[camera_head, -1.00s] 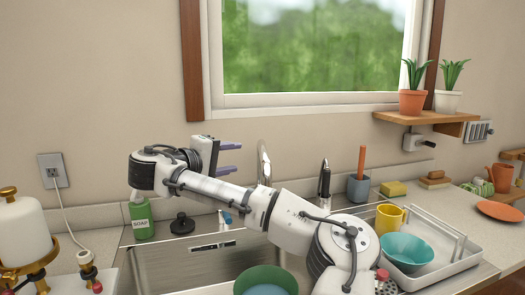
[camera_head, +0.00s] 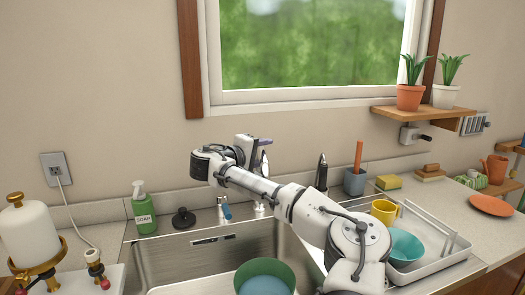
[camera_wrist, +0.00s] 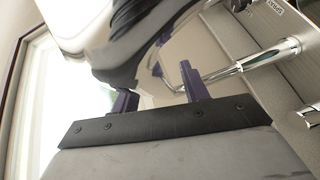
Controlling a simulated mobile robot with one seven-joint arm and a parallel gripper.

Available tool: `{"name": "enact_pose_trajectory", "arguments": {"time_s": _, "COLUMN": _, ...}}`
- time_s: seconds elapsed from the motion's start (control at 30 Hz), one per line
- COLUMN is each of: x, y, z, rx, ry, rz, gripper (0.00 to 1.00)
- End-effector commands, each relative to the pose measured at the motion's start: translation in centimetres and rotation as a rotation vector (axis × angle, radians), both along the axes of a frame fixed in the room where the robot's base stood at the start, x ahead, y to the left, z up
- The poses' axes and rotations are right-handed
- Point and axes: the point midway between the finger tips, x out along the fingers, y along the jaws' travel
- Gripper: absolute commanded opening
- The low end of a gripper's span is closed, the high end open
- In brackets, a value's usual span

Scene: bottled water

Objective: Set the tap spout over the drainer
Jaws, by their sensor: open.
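The chrome tap spout (camera_head: 264,164) rises behind the sink, partly hidden by my arm. In the wrist view, the spout (camera_wrist: 262,57) runs in from the right as a shiny tube and bends near the fingers. My gripper (camera_head: 259,147) is open beside the upper spout; its purple fingers also show in the wrist view (camera_wrist: 155,80). The tube passes close to the right-hand finger; I cannot tell whether they touch. The white drainer (camera_head: 432,264) stands right of the sink, holding a teal bowl (camera_head: 404,248) and a yellow mug (camera_head: 384,211).
A green bowl (camera_head: 287,274) sits in the steel sink (camera_head: 165,262). A soap bottle (camera_head: 144,210) and a black plug (camera_head: 183,218) stand at the back left. A blue-grey cup (camera_head: 354,181) stands behind the drainer. The window wall is close behind the tap.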

Motion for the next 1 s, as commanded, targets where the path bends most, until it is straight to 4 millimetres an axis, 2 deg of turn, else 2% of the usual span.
{"name": "enact_pose_trajectory", "arguments": {"time_s": 0.17, "x": 0.0, "y": 0.0, "z": 0.0, "rx": 0.000, "ry": 0.000, "rz": 0.000, "gripper": 0.45}}
{"name": "enact_pose_trajectory", "arguments": {"time_s": 0.5, "x": 0.0, "y": 0.1, "z": 0.0, "rx": 0.000, "ry": 0.000, "rz": 0.001, "gripper": 0.01}}
{"name": "enact_pose_trajectory", "arguments": {"time_s": 0.83, "x": 0.0, "y": -0.1, "z": -0.2, "rx": 0.002, "ry": 0.002, "rz": 0.009, "gripper": 0.00}}
{"name": "enact_pose_trajectory", "arguments": {"time_s": 1.0, "x": -0.2, "y": -1.0, "z": -0.6, "rx": 0.006, "ry": 0.002, "rz": 0.043, "gripper": 0.00}}
